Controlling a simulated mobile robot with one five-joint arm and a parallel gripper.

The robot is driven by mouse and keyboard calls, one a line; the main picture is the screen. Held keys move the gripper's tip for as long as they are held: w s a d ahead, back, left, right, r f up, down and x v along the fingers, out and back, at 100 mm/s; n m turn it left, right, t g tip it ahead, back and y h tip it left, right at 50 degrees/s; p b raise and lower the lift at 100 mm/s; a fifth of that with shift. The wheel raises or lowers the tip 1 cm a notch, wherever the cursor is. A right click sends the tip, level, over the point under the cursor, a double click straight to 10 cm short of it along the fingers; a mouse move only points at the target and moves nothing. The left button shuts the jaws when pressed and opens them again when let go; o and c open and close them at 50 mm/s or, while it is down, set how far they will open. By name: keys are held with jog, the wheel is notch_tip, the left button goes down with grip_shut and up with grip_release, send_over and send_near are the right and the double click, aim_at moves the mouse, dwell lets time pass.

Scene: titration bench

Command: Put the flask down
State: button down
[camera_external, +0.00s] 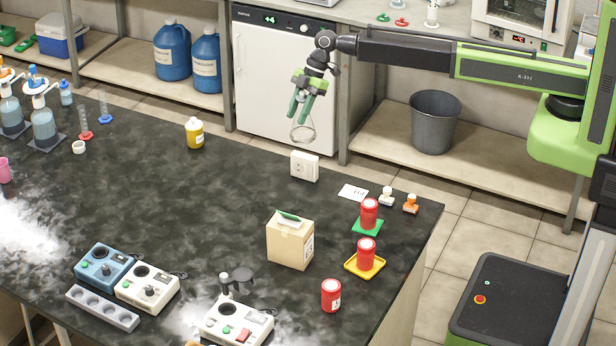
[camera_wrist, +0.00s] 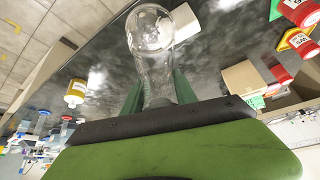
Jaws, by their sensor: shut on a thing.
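The clear glass flask (camera_wrist: 150,35) is in my gripper, its round body beyond the green fingers in the wrist view. In the external view the flask (camera_external: 303,133) shows faintly below the fingertips. My gripper (camera_external: 301,108) points down and is shut on the flask, by its narrow part as the wrist view shows. The flask hangs in the air near the bench's back edge, apart from the dark bench top (camera_external: 200,210). The exact height above the bench cannot be told.
A white socket box (camera_external: 305,166) and a yellow bottle (camera_external: 195,133) stand near the back edge. A cardboard box (camera_external: 290,240) and red jars (camera_external: 369,213) stand at the right. The middle of the bench is largely clear.

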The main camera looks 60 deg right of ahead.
jog(key=s+a+n+g, duration=0.2)
jog(key=s+a+n, duration=0.2)
jog(key=s+a, duration=0.85)
notch_tip(320, 180, down, 11)
jog(key=w+a+b, duration=0.1)
jog(key=b, duration=1)
jog(key=shift+w+a, duration=0.2)
jog(key=shift+a, duration=0.1)
jog(key=c, duration=1)
grip_release()
jog(key=shift+r, duration=0.2)
jog(key=shift+o, duration=0.2)
jog(key=p+v, duration=1.1)
jog(key=v, duration=0.1)
jog(key=shift+d, duration=0.2)
